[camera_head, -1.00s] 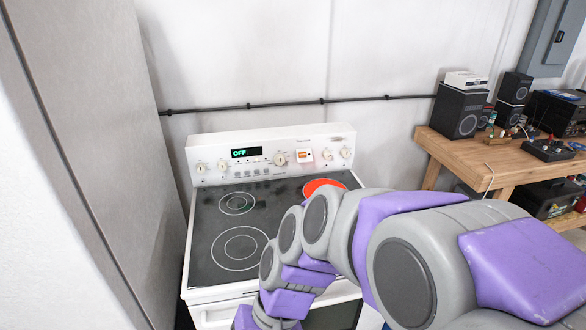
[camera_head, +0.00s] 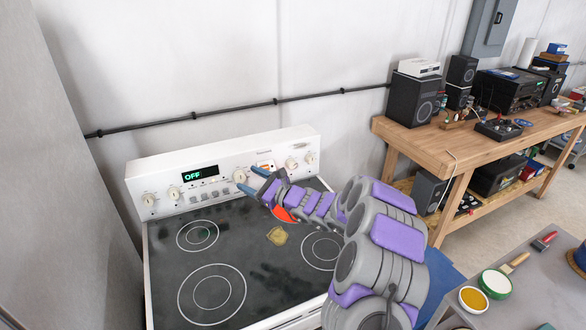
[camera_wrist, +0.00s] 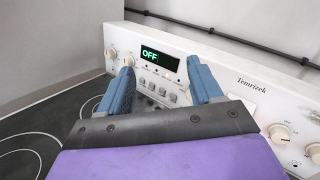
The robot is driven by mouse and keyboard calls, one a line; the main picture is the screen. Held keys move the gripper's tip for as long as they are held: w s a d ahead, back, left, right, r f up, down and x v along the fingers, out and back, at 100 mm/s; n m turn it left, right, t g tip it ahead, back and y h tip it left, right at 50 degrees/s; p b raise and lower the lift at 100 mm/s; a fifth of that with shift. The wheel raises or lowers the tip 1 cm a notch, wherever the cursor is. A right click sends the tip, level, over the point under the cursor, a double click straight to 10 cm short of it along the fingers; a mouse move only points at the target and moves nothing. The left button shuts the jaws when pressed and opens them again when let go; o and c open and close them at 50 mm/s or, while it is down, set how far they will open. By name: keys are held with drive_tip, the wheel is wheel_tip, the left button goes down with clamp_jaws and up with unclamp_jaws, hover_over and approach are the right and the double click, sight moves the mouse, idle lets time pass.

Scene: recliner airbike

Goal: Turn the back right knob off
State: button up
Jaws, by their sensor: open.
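In the wrist view the right pair is the nearer knob (camera_wrist: 279,132) and the farther-right knob (camera_wrist: 314,152). Labels are too small to read. The back right burner (camera_head: 282,214) glows red, partly behind my arm. My gripper (camera_head: 250,179) is open and empty in front of the panel's middle, left of the right pair. In the wrist view my gripper (camera_wrist: 160,67) frames the display and buttons.
The green display (camera_head: 200,173) reads OFF. A yellowish patch (camera_head: 277,236) lies on the black cooktop (camera_head: 245,262). A wooden bench (camera_head: 420,140) with speakers stands at right. A grey table (camera_head: 535,290) with paint pots is at front right. A grey wall (camera_head: 75,180) is close at left.

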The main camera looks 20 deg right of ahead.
drive_tip(key=d+f+m+t+h, duration=0.1)
drive_tip(key=d+f+m+h, duration=0.2)
drive_tip(key=d, duration=0.4)
drive_tip(key=w+d+f+m+t+h, duration=0.1)
drive_tip(key=d+f+m+h, duration=0.2)
drive_tip(key=d+f, duration=0.3)
drive_tip(key=w+d+f+m+h, duration=0.1)
drive_tip(key=d+f+m+h, duration=0.2)
drive_tip(key=d, duration=0.6)
drive_tip(key=shift+w+d+f+m+t+h, duration=0.1)
drive_tip(key=shift+d+f+m+t+h, duration=0.15)
drive_tip(key=shift+f, duration=0.15)
drive_tip(key=shift+d+f+m+t+h, duration=0.15)
drive_tip(key=shift+f+h, duration=0.1)
drive_tip(key=shift+f, duration=0.1)
drive_tip(key=shift+w+d, duration=0.1)
drive_tip(key=shift+w, duration=0.05)
drive_tip(key=b, duration=0.2)
approach(293, 166)
drive_tip(key=w, duration=0.5)
drive_tip(key=shift+d+f, duration=0.1)
drive_tip(key=shift+f, duration=0.15)
drive_tip(key=shift+w+r, duration=0.15)
drive_tip(key=shift+w, duration=2)
